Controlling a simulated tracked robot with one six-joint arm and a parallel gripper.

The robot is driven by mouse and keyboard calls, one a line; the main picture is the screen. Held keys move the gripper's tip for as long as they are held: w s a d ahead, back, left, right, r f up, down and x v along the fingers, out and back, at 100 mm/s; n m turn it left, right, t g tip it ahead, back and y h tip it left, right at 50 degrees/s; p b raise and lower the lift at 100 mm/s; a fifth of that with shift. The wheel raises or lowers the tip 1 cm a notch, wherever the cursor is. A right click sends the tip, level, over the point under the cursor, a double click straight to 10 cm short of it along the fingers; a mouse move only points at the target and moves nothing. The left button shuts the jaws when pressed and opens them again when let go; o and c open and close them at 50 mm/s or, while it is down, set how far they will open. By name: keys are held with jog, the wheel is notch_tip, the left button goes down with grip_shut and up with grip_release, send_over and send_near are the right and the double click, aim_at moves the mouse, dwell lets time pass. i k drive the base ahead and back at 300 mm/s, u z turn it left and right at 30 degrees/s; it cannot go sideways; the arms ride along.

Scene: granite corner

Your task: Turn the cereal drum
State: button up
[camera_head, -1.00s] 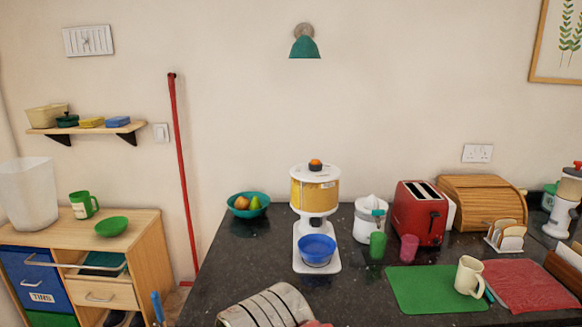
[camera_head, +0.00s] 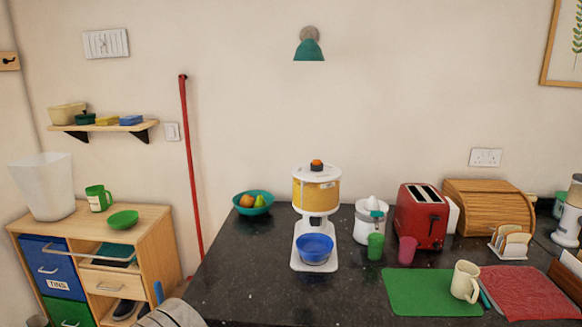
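The cereal drum (camera_head: 317,193) is a yellow-filled cylinder with a white lid and an orange-and-dark knob (camera_head: 316,164) on top. It stands upright on a white base (camera_head: 305,262) on the dark granite counter, near the middle of the view. A blue bowl (camera_head: 314,249) sits on the base under the drum's spout. My gripper's fingers are not in view. Only a grey, dark-striped piece, which appears to be part of my arm, shows at the bottom edge, left of the drum and well apart from it.
A teal fruit bowl (camera_head: 253,203) stands left of the drum. A white juicer (camera_head: 370,222), green cup (camera_head: 375,246), pink cup (camera_head: 407,250) and red toaster (camera_head: 422,216) stand right. A green mat (camera_head: 425,293) lies front right. The counter before the drum is clear.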

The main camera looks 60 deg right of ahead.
aim_at(315, 190)
jog(key=u, duration=0.5)
jog(key=k, duration=1.7)
jog(key=z, duration=0.75)
jog(key=i, duration=1)
jog(key=z, duration=0.1)
